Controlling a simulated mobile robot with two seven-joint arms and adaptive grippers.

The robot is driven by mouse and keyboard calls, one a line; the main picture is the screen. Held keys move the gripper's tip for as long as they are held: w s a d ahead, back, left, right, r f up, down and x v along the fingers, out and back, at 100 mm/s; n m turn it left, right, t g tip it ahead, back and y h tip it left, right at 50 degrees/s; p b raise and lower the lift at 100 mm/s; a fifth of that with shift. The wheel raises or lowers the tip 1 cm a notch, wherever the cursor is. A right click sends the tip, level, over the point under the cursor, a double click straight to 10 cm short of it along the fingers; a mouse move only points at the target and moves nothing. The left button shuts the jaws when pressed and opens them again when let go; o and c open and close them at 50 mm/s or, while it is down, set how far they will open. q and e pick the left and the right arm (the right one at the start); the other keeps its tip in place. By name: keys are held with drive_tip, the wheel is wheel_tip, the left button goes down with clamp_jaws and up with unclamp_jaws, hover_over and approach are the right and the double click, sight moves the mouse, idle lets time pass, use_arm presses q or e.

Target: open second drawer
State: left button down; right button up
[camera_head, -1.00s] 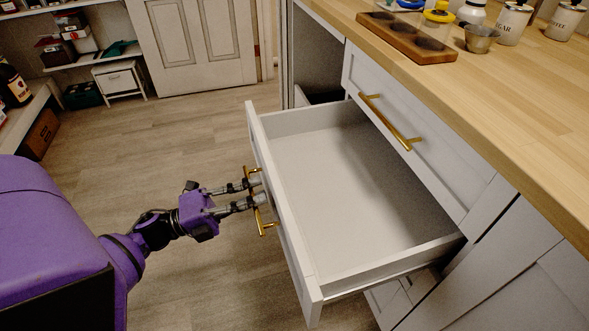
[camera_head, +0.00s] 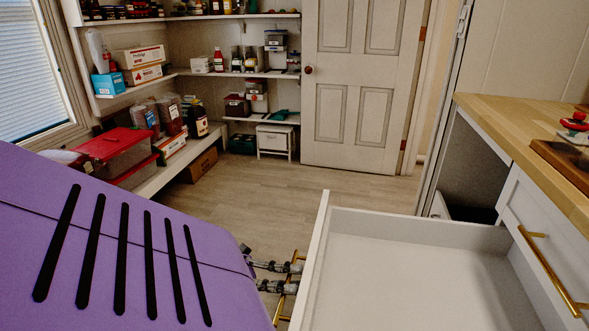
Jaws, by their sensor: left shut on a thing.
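The second drawer (camera_head: 395,270), white and empty inside, stands pulled far out of the counter unit at the lower right. Its lower part is cut off by the picture's edge. My left gripper (camera_head: 287,277) is at the drawer's outer front, with its fingers shut on the gold bar handle (camera_head: 282,305). My purple left arm fills the lower left and hides part of the gripper. The top drawer (camera_head: 541,240) above it is shut, with its own gold handle (camera_head: 550,270). My right gripper is not in view.
A wooden countertop (camera_head: 530,125) lies at the right, with a brown wooden tray (camera_head: 565,165) on it. Shelves (camera_head: 175,75) with boxes and jars line the left and back. A panelled white door (camera_head: 362,90) is shut at the back. The wood floor (camera_head: 270,195) between is clear.

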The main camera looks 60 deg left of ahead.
use_arm(q)
drive_tip(key=c, duration=1.8)
unclamp_jaws()
drive_tip(key=shift+c, duration=0.2)
drive_tip(key=v, duration=1.2)
